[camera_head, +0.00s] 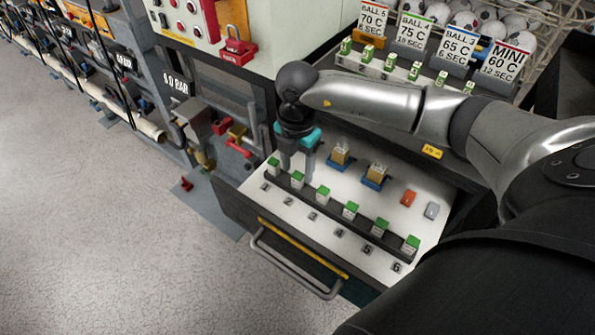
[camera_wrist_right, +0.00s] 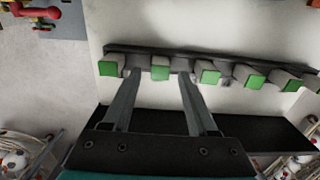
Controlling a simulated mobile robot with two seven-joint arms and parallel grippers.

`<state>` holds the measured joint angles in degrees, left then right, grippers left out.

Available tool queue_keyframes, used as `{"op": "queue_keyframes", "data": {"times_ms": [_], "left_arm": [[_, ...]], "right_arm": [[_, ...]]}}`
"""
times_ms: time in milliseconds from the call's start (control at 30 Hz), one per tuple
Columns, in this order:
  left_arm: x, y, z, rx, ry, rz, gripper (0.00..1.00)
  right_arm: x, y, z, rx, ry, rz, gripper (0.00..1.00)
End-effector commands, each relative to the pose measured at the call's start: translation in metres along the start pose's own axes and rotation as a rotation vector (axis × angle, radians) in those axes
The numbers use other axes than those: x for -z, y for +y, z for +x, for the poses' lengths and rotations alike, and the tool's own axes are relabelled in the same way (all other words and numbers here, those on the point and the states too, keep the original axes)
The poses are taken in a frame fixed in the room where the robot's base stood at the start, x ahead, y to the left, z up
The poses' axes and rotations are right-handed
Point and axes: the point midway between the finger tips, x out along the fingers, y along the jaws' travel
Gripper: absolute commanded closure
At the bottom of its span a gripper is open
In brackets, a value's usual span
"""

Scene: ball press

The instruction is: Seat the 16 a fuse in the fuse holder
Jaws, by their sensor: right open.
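An open drawer (camera_head: 290,215) holds a row of several green-topped fuse-like blocks (camera_head: 322,193) on a dark strip. Numbers are printed on the white panel in front of them. Their ratings are too small to read, so I cannot tell which is the 16 A fuse. My right gripper (camera_head: 297,174) points down over the left end of the row, fingers apart and empty. In the right wrist view my right gripper (camera_wrist_right: 159,78) has the second block from the left (camera_wrist_right: 160,68) in line between its fingertips; contact cannot be told. My left gripper is out of view.
Behind the row, two tan blocks sit in blue bases (camera_head: 373,181), with an orange piece (camera_head: 408,198) and a grey piece (camera_head: 432,210) to their right. A drawer handle (camera_head: 290,265) juts out in front. A shelf of labelled cards (camera_head: 415,30) stands behind. Open floor lies left.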

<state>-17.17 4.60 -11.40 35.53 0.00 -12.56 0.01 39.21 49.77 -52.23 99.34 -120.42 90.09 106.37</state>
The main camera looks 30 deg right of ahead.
Motion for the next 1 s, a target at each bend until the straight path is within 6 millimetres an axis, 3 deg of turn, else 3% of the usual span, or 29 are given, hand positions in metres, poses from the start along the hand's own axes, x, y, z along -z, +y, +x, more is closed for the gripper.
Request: {"op": "queue_keyframes", "data": {"times_ms": [33, 200, 400, 600, 1000], "left_arm": [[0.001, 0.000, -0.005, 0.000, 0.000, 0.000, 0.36], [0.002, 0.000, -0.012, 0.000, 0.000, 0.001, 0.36], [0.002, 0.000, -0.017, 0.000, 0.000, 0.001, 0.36], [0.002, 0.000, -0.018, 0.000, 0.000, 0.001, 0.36], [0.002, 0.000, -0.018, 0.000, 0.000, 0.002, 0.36]], "right_arm": [[-0.001, 0.001, -0.015, -0.004, -0.002, 0.000, 0.41], [-0.001, 0.001, -0.053, -0.004, -0.002, -0.001, 0.41], [-0.001, 0.001, -0.083, -0.002, -0.002, 0.000, 0.41], [-0.001, 0.000, -0.093, 0.000, -0.001, 0.000, 0.41], [0.000, 0.000, -0.092, 0.000, -0.001, 0.000, 0.41]]}}
